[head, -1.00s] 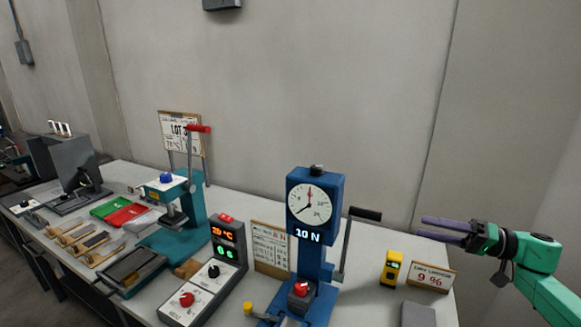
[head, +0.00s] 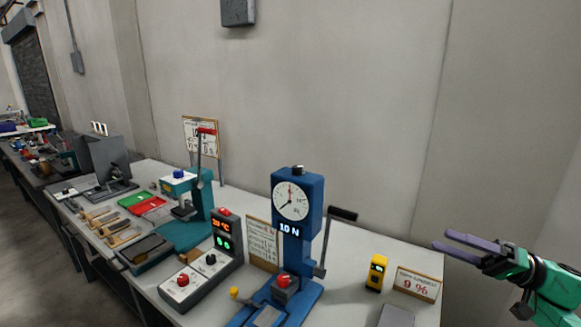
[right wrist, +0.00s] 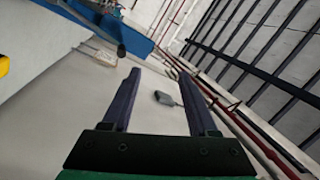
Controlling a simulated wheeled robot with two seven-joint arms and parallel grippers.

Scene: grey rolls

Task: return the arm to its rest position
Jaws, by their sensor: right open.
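My right gripper (head: 455,246) is at the right of the head view, with its green arm coming in from the lower right corner. It is open and empty, with two dark purple fingers that also show in the right wrist view (right wrist: 162,85). Nothing is between the fingers. It is raised, to the right of the white sign that reads 9 % (head: 416,285), and appears clear of the bench. My left gripper is not in view.
A grey-white bench (head: 350,300) carries a blue force tester (head: 297,215) with a black-handled lever (head: 343,214), a yellow meter (head: 376,273), a control box (head: 205,265) and a teal press (head: 185,225). A plain wall (head: 370,110) stands behind.

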